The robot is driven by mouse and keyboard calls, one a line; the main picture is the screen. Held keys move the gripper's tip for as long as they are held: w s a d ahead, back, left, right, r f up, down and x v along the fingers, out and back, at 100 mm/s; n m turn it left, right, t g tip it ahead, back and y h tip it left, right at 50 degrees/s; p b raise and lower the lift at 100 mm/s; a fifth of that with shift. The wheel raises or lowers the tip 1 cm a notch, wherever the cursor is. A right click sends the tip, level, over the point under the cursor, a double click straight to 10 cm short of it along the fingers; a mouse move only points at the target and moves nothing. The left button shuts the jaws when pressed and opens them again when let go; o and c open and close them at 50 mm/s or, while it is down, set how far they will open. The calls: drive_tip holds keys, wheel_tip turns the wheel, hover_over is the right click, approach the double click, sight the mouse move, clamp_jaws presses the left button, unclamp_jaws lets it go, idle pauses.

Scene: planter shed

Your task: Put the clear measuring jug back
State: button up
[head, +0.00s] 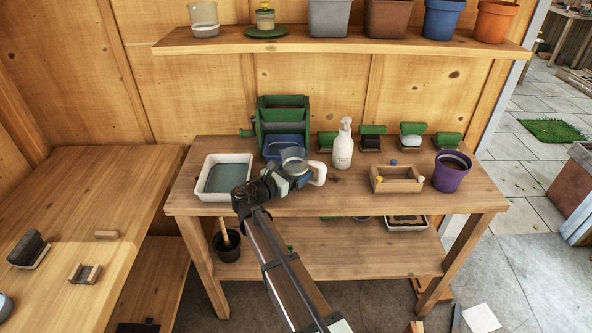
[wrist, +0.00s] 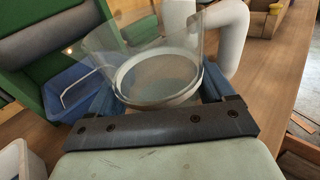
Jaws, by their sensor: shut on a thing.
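The clear measuring jug (head: 293,155) is in my gripper (head: 288,176), above or at the middle of the workbench (head: 350,200). I cannot tell whether its base touches the wood. In the wrist view the jug (wrist: 150,70) has see-through walls, a pale ring low down and a thick white handle (wrist: 232,38). The handle points right in the head view. My gripper's blue fingers (wrist: 158,98) are shut on the jug's sides, and it looks roughly upright. The jug hides part of the blue tub (head: 285,143) behind it.
A green machine (head: 283,112) stands behind the jug. A white tray (head: 245,162) is left; a spray bottle (head: 343,146), wooden box (head: 397,185) and purple pot (head: 451,176) are right.

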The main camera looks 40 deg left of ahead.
drive_tip(key=shift+s+d+f, duration=0.1)
drive_tip(key=shift+d+f, duration=0.15)
drive_tip(key=shift+f, duration=0.65)
drive_tip(key=o, duration=1.3)
drive_tip(key=shift+s, duration=0.1)
drive_tip(key=s, duration=0.2)
drive_tip(key=s+r, duration=0.1)
drive_tip(key=s, duration=0.1)
drive_tip(key=shift+s+a, duration=0.15)
drive_tip(key=shift+s, duration=0.2)
drive_tip(key=s, duration=0.1)
drive_tip(key=s+r, duration=0.1)
drive_tip(key=shift+s+a, duration=0.25)
drive_tip(key=shift+s, duration=0.1)
drive_tip(key=shift+s+r, duration=0.15)
drive_tip(key=shift+s, duration=0.05)
drive_tip(key=shift+d, duration=0.1)
